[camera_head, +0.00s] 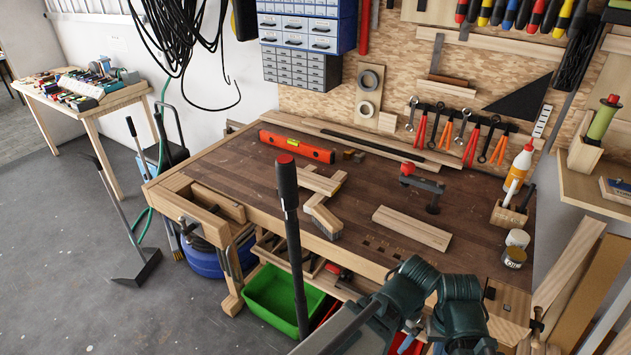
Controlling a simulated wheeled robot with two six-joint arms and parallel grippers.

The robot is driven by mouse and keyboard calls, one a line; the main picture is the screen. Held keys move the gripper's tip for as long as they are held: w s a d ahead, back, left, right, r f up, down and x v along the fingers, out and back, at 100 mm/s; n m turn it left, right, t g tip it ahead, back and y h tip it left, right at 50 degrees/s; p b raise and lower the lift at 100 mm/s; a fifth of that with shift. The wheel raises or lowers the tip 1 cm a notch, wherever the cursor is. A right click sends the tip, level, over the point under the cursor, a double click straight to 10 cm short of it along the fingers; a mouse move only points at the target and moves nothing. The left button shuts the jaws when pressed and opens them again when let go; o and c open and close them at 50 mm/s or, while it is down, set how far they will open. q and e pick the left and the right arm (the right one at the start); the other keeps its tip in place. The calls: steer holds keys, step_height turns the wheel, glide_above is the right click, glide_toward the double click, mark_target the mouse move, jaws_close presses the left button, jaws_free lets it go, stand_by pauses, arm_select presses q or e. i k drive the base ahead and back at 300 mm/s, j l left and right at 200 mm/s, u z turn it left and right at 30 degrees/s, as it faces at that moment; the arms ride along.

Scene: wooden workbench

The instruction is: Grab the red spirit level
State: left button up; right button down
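The red spirit level (297,146) lies on the dark top of the wooden workbench (345,180), towards its back left. It has a small yellow-green vial near its middle and lies slanted, its right end nearer to me. Nothing lies on top of it. Neither of my grippers shows in the head view.
A wooden clamp or plane-like piece (322,205) and a plank (412,228) lie nearer the front. A dark upright handle (287,185) stands before the bench. Bottles (519,170) stand at the right.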

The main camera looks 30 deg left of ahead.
mark_target(291, 145)
steer(key=j+z, duration=0.1)
steer(key=z, duration=0.4)
steer(key=k+j+z, duration=0.1)
steer(key=j+z, duration=0.25)
steer(key=k+j+z, duration=0.1)
steer(key=j+z, duration=0.25)
steer(key=k+j+z, duration=0.15)
steer(key=j, duration=0.35)
steer(key=k+j+z, duration=0.1)
steer(key=k+j, duration=0.25)
steer(key=k+j+z, duration=0.15)
steer(key=j, duration=0.4)
steer(key=k+j+z, duration=0.15)
steer(key=k+j, duration=1.15)
steer(key=j, duration=0.25)
steer(key=k+j, duration=0.4)
steer(key=j, duration=0.15)
steer(key=i, duration=0.5)
